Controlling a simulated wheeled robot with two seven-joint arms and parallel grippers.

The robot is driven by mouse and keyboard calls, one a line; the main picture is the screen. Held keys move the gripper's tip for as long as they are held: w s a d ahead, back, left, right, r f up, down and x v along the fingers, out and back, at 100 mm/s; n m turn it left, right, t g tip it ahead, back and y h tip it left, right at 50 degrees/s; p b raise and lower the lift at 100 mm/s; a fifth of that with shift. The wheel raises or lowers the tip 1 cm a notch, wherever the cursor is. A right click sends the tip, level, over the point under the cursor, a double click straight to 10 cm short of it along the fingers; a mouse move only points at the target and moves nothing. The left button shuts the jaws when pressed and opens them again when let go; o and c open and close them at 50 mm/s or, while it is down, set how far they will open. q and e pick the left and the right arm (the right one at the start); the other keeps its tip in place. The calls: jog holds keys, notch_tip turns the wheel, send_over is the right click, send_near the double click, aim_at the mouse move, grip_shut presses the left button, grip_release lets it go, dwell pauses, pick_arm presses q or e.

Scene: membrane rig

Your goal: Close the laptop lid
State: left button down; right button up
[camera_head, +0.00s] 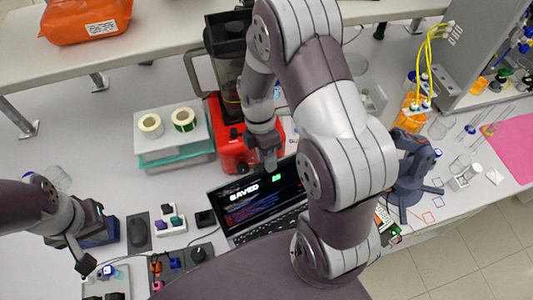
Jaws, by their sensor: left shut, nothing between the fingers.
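The black laptop (243,211) stands open at the middle of the bench. Its lit screen shows "SAVED" and lines of text, and part of its keyboard (270,229) shows below. My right arm hides the laptop's right side. My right gripper (269,162) points down at the top edge of the raised lid. I cannot tell whether it touches the lid or whether its fingers are apart. My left gripper (85,264) is shut and empty at the lower left, well away from the laptop.
A red machine (232,150) stands right behind the laptop. Behind and left is a box with two tape rolls (184,120). A blue device (412,175) stands right.

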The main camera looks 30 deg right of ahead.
jog(key=shift+w+d+f, duration=0.1)
jog(key=shift+w+d, duration=0.1)
jog(key=shift+w, duration=0.05)
grip_shut()
dwell(1.2)
